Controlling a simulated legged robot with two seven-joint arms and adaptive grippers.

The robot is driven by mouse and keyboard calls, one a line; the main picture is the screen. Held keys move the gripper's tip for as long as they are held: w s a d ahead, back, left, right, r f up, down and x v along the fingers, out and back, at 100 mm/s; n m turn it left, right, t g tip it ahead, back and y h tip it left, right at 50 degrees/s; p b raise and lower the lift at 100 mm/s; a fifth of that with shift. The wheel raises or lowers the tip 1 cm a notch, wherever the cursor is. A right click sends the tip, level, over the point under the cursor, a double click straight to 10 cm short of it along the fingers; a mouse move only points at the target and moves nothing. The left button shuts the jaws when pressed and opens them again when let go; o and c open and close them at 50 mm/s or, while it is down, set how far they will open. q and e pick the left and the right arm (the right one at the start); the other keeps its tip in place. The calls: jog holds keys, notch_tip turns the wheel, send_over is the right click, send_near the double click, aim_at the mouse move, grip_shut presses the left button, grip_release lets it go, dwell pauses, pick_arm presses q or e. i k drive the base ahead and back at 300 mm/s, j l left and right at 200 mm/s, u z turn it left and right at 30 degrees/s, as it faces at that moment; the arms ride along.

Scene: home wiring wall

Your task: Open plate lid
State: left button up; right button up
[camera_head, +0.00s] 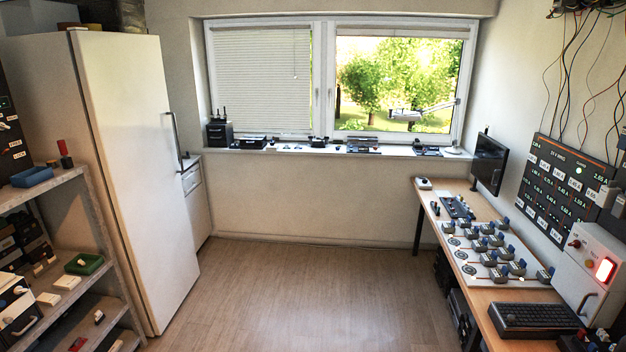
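No part is clearly recognisable as the plate lid. On the wooden desk at the right lies a white plate (480,262) carrying several grey and blue devices in rows and several round dials. A white box (590,270) with a glowing red light and a handle is at the right wall, behind the keyboard. I cannot tell whether either has a lid or whether one is open. Neither of my grippers shows in the head view.
A black keyboard (533,318) lies at the near end of the desk (428,199), and a monitor (489,164) stands at its far end. A dark meter panel (556,187) is on the right wall. Shelves (85,290) and a white cabinet (142,180) line the left. The floor (300,295) between is clear.

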aim_at(260, 140)
jog(key=i, duration=2.2)
jog(key=i+u, duration=0.1)
jog(key=i, duration=0.55)
jog(key=i+l+u, duration=0.15)
jog(key=i, duration=0.5)
jog(key=i+l+u, duration=0.1)
jog(key=i, duration=0.7)
